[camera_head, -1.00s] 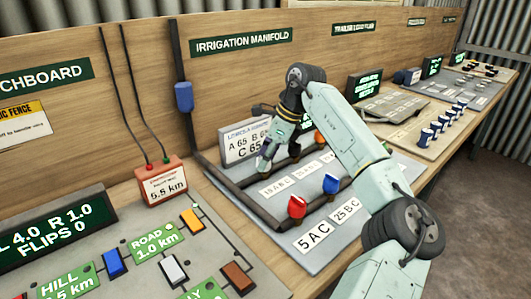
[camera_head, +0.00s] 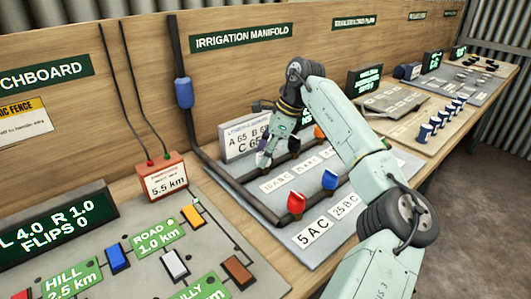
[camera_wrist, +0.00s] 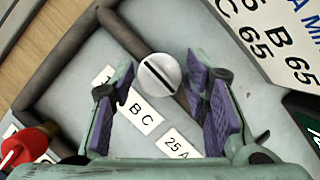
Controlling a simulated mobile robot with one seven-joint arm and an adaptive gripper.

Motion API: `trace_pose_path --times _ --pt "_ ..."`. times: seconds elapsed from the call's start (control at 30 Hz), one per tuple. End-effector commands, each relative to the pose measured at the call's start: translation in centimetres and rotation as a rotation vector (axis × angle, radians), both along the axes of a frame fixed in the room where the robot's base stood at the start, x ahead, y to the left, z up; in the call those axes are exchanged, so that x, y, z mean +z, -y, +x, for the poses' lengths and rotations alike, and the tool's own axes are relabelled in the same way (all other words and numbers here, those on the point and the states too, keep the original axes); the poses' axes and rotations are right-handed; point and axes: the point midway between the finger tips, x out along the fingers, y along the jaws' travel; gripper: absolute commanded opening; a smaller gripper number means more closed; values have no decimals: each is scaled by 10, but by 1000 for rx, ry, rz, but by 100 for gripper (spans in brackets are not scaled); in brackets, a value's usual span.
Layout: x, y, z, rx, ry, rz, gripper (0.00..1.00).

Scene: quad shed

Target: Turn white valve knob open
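The white valve knob (camera_wrist: 158,75) is round, with a dark slot across its top running from upper left to lower right in the wrist view. It sits on a dark pipe of the irrigation manifold. My gripper (camera_wrist: 162,82) is open, with its purple finger pads on either side of the knob and gaps visible between. In the head view my gripper (camera_head: 268,150) is over the far-left part of the manifold panel (camera_head: 290,243), and I cannot make out the white knob there.
A red valve knob (camera_head: 296,202) and a blue valve knob (camera_head: 330,180) stand nearer on the manifold. A white sign (camera_head: 237,140) stands close behind the gripper. The switchboard panel (camera_head: 205,255) is at the lower left.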

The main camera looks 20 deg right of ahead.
Motion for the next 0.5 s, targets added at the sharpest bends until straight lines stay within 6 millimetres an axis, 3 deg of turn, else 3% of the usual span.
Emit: trace_pose_path --times 0.13,0.5 --pt "0 0 0 -1 -1 1 53" --pt "6 3 -1 -2 0 -1 53"
